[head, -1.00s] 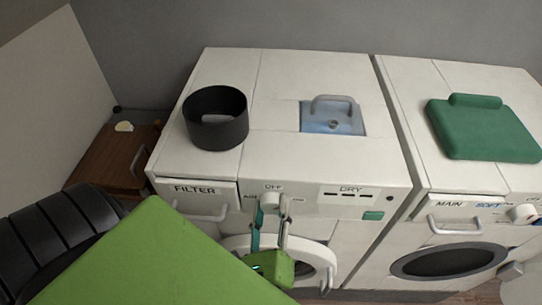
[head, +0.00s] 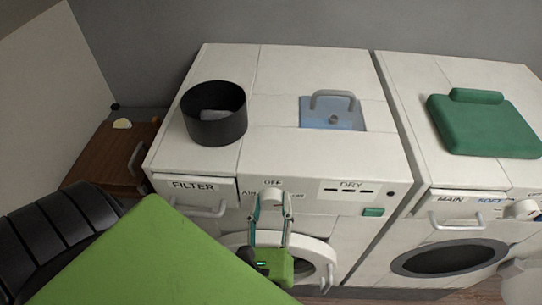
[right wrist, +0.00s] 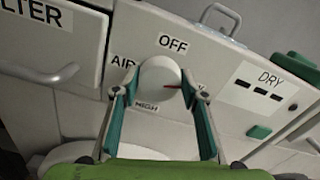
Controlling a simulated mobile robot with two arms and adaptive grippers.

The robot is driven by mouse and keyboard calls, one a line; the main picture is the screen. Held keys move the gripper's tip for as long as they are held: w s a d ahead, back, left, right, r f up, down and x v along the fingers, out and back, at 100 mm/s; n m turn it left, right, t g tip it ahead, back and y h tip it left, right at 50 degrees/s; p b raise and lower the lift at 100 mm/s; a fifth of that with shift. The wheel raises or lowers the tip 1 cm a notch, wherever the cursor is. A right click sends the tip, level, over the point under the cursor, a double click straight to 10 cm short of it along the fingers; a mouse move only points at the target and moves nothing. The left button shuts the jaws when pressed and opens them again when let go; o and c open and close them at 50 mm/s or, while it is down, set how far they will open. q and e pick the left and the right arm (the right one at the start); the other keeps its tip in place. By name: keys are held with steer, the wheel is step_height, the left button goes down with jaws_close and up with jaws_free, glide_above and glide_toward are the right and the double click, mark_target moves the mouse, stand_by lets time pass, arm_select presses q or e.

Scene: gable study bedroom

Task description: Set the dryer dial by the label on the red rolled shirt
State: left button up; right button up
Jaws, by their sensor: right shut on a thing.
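The dryer dial (right wrist: 160,78) is a white round knob on the dryer's front panel, and it also shows in the head view (head: 271,197). Its red mark points right, toward a label mostly hidden by a finger. OFF is above the dial, AIR at its left and HIGH below it. My right gripper (right wrist: 158,92) is shut on the dial, one teal-padded finger on each side; it also shows in the head view (head: 270,203). The red rolled shirt is not in view. My left gripper is not in view.
The dryer (head: 300,78) carries a black round bin (head: 215,128) and a handled blue hatch (head: 350,118). The filter drawer (head: 160,182) is left of the dial. A washer (head: 400,85) with a folded green item (head: 485,128) stands right. A brown cabinet (head: 100,165) is at left.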

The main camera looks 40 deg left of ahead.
steer(key=o, duration=1.1)
steer(key=v, duration=1.2)
steer(key=shift+a, duration=0.1)
